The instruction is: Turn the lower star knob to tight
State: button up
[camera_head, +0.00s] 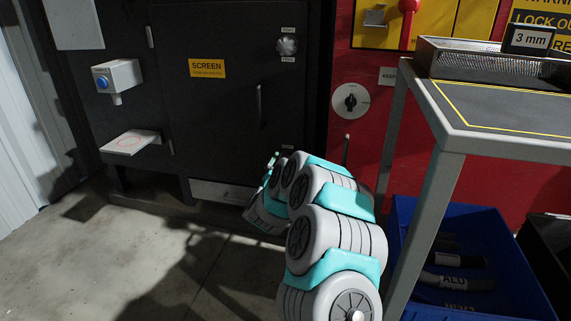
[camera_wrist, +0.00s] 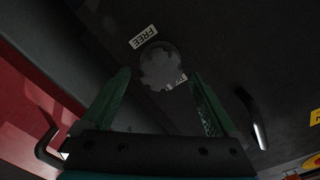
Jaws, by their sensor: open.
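The lower star knob (camera_wrist: 160,66) shows in the wrist view as a dark grey lobed disc on a dark panel. A white FREE label (camera_wrist: 143,37) is beside it, and a second small label is partly hidden at its other edge. My gripper (camera_wrist: 159,78) is open, with a green finger on either side of the knob's near edge. I cannot tell whether the fingers touch it. In the head view my arm hides the lower knob, with only a small label (camera_head: 287,147) above that spot. The upper star knob (camera_head: 288,46) is on the same dark cabinet, between two labels.
The SCREEN door (camera_head: 215,115) has a bar handle (camera_head: 260,105), which shows right of the knob in the wrist view (camera_wrist: 252,118). A red cabinet with a rotary switch (camera_head: 350,101) stands right. A grey table (camera_head: 500,137) and blue bin (camera_head: 400,215) are near my arm.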

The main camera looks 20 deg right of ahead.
jog(key=v, duration=0.6)
jog(key=shift+s+a+p, duration=0.15)
jog(key=shift+a+p, duration=0.05)
jog(key=shift+p, duration=0.2)
jog(key=shift+f, duration=0.1)
